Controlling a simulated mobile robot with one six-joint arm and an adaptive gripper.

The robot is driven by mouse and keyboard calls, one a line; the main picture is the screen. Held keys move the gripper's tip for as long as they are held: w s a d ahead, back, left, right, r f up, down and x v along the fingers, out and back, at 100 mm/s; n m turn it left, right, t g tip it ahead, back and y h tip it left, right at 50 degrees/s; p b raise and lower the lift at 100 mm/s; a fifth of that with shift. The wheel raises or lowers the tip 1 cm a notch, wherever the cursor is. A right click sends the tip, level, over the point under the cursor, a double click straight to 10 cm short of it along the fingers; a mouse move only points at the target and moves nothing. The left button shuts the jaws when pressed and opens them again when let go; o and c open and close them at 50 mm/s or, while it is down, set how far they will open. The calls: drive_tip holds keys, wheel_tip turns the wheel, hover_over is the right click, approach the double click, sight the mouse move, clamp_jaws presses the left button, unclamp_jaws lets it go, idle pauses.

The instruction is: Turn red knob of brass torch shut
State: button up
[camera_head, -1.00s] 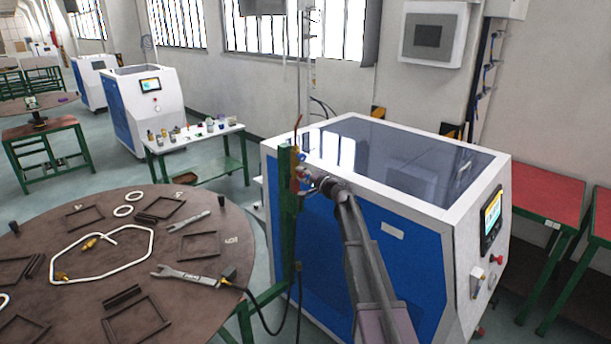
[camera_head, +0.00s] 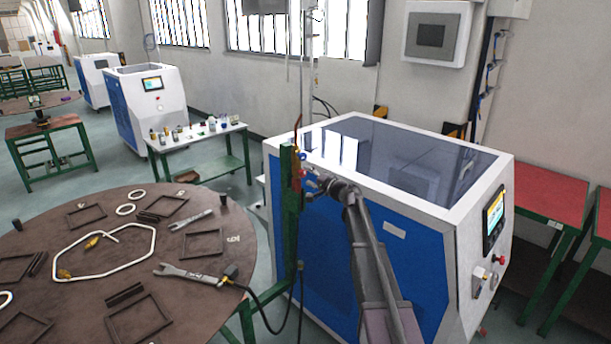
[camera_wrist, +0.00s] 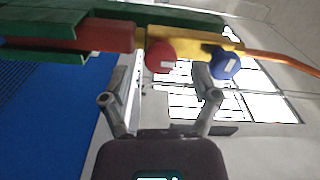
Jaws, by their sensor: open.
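The brass torch (camera_wrist: 190,40) lies across the top of the wrist view, with a red handle part on its left. Its red knob (camera_wrist: 161,57) shows just ahead of my open gripper (camera_wrist: 163,80), between the two fingers. A blue knob (camera_wrist: 225,63) sits to the right, close to the right fingertip. I cannot tell whether a finger touches either knob. In the head view the torch stands at the top of a green post, and my gripper (camera_head: 314,186) is beside it, small and partly unclear.
The blue and white generator (camera_head: 385,200) stands right behind the post and my arm. A round brown table (camera_head: 120,270) with a wrench-like tool (camera_head: 195,275), frames and a white tube is at the left. A small table (camera_head: 205,135) with bottles stands behind.

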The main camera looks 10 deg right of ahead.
drive_tip(key=v, duration=0.9)
drive_tip(key=shift+s+d, duration=0.15)
drive_tip(key=shift+s, duration=0.1)
drive_tip(key=s+a+f+n+g+h, duration=0.1)
drive_tip(key=s+a+f+n+g, duration=0.2)
drive_tip(key=s+a+f+g, duration=0.45)
drive_tip(key=s+a+f+n+g+h, duration=0.1)
drive_tip(key=s+a+f+n+g, duration=0.25)
drive_tip(key=s, duration=0.65)
drive_tip(key=s+d+f+n+g+h, duration=0.1)
drive_tip(key=s+d+f+h, duration=0.2)
drive_tip(key=s, duration=0.6)
drive_tip(key=s+d+f+n+g+h, duration=0.1)
drive_tip(key=s+f+h, duration=0.3)
drive_tip(key=s, duration=0.5)
drive_tip(key=shift+s+d+f+g+h, duration=0.3)
drive_tip(key=shift+d+g+h, duration=0.5)
drive_tip(key=shift+d, duration=0.05)
